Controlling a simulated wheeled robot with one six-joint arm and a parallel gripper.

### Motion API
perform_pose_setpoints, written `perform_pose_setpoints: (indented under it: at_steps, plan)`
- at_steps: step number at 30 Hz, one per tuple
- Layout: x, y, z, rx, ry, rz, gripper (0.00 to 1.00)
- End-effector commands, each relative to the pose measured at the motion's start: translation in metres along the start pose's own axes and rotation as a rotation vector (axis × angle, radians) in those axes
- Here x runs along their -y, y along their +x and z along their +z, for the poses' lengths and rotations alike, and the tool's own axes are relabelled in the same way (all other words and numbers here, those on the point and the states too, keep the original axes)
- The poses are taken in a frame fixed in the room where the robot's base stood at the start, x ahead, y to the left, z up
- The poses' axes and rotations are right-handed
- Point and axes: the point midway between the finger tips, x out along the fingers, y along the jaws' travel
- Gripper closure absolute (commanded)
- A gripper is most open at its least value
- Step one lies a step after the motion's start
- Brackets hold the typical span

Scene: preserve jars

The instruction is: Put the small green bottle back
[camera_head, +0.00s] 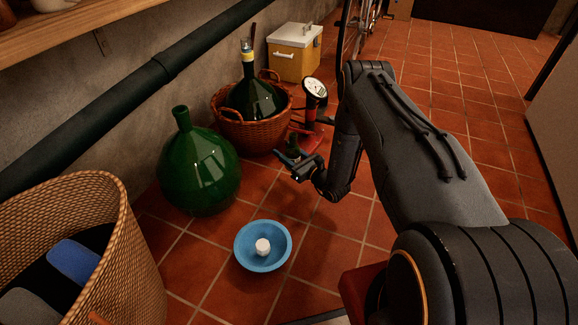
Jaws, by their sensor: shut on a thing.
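My gripper (291,158) is at the middle of the head view, above the tiled floor and to the right of the large green demijohn (200,172). It is shut on a small dark green thing (293,143), which looks like the small green bottle. Only its upper part shows between and above the fingers; its lower part is hidden. A second dark green demijohn (254,98) with a light neck band stands in a wicker basket (240,134) behind the gripper.
A blue bowl (246,262) with a white object (263,247) sits on the floor in front. A red floor pump (312,115) with a gauge stands behind my gripper. A tall wicker basket (120,235) stands at left, a yellow cooler (294,58) at the back.

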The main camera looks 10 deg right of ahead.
Motion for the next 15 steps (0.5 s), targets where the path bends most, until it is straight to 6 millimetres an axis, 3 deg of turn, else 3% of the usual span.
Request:
perform_pose_setpoints:
  at_steps: [1,6,15]
  plan:
    - [0.001,0.0,-0.014,-0.001,0.002,0.0,0.83]
    - [0.002,0.0,-0.047,-0.001,0.001,0.0,0.83]
    - [0.003,0.0,-0.08,0.0,0.001,0.0,0.83]
